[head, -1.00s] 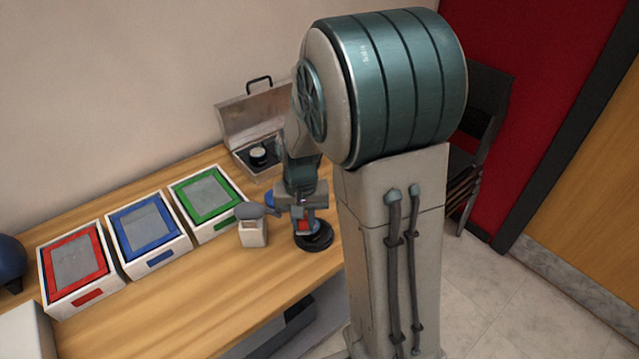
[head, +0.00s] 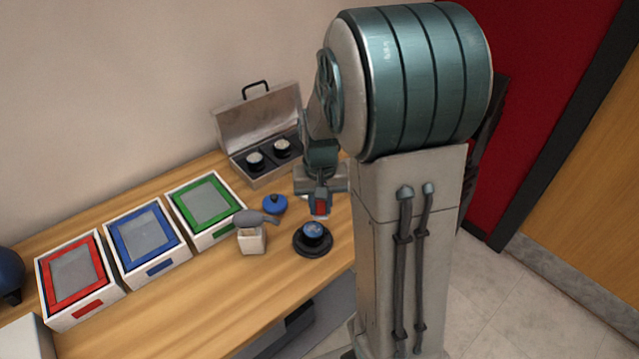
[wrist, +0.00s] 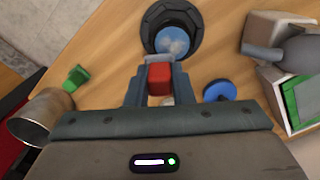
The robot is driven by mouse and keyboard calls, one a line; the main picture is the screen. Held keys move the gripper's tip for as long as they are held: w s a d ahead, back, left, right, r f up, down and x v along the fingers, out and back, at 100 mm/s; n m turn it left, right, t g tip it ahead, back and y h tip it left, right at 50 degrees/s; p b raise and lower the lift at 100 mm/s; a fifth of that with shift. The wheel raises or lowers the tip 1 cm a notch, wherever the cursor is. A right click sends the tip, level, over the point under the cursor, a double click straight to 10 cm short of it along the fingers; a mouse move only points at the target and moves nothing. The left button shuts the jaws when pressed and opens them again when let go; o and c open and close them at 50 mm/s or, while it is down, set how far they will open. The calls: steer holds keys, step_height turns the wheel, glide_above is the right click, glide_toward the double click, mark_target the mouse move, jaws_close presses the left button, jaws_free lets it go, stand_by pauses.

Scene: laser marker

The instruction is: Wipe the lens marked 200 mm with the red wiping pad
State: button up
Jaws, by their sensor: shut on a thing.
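My gripper (head: 320,208) is shut on the red wiping pad (wrist: 159,80), a small red block between the fingertips in the wrist view. In the head view the red pad (head: 320,207) shows just behind a round lens (head: 313,231) seated in a black ring holder (head: 313,246). The same lens (wrist: 172,41) faces up, bluish, past the fingertips in the wrist view; the pad appears apart from it. Two more lenses (head: 255,160) (head: 281,147) sit in the open case (head: 258,112). No focal-length marking is readable, so I cannot tell which lens is 200 mm.
A white block with a grey blower (head: 252,238) stands left of the holder, and a round blue object (head: 274,204) behind it. Red (head: 76,276), blue (head: 148,238) and green (head: 205,205) framed trays line the left. A metal cup (wrist: 41,115) and green block (wrist: 75,78) show in the wrist view.

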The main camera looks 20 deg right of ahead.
steer(key=shift+r+p, duration=1.4)
steer(key=shift+r, duration=0.85)
